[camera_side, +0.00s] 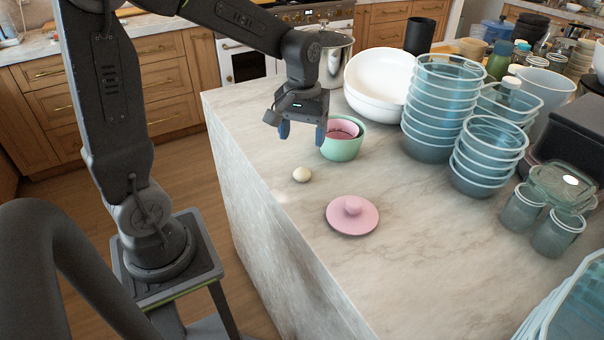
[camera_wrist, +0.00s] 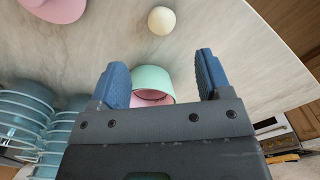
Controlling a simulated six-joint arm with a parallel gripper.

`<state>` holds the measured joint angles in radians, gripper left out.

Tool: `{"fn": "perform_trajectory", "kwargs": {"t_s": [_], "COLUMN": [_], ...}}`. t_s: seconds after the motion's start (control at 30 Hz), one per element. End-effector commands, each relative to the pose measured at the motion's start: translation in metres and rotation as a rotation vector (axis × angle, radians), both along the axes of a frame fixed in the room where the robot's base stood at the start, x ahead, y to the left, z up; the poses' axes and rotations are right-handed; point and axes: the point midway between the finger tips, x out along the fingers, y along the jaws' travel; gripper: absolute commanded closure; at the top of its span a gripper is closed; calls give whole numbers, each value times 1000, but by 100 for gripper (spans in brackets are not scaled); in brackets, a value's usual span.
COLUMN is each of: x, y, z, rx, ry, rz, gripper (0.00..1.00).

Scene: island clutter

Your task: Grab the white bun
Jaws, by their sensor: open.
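The white bun (camera_side: 301,174) is a small, round, cream-white thing lying on the marble island top, near its left edge. In the wrist view the bun (camera_wrist: 162,20) shows at the top centre, beyond the fingertips and apart from them. My gripper (camera_side: 301,132) is above the counter, behind the bun in the side view, with its blue fingers pointing down. In the wrist view my gripper (camera_wrist: 160,75) has its two blue fingers spread wide with nothing held between them.
A mint-green bowl (camera_side: 343,147) with a pink one inside stands just right of my gripper. A pink lid (camera_side: 352,215) lies in front of the bun. White bowls (camera_side: 380,78) and stacked blue-glass bowls (camera_side: 430,150) fill the back and right. Counter left of the lid is bare.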

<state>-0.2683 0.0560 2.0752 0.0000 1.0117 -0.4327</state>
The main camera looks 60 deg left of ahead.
Motion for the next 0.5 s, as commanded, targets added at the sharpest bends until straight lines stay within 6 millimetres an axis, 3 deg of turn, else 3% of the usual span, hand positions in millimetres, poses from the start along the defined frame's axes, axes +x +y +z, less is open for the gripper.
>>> {"fn": "perform_trajectory", "kwargs": {"t_s": [0.2,0.5], "x": [0,0], "y": [0,1], "z": [-40,-64], "rx": [-1,-1], "ry": [4,2], "rz": [-2,-2], "gripper": [29,29]}}
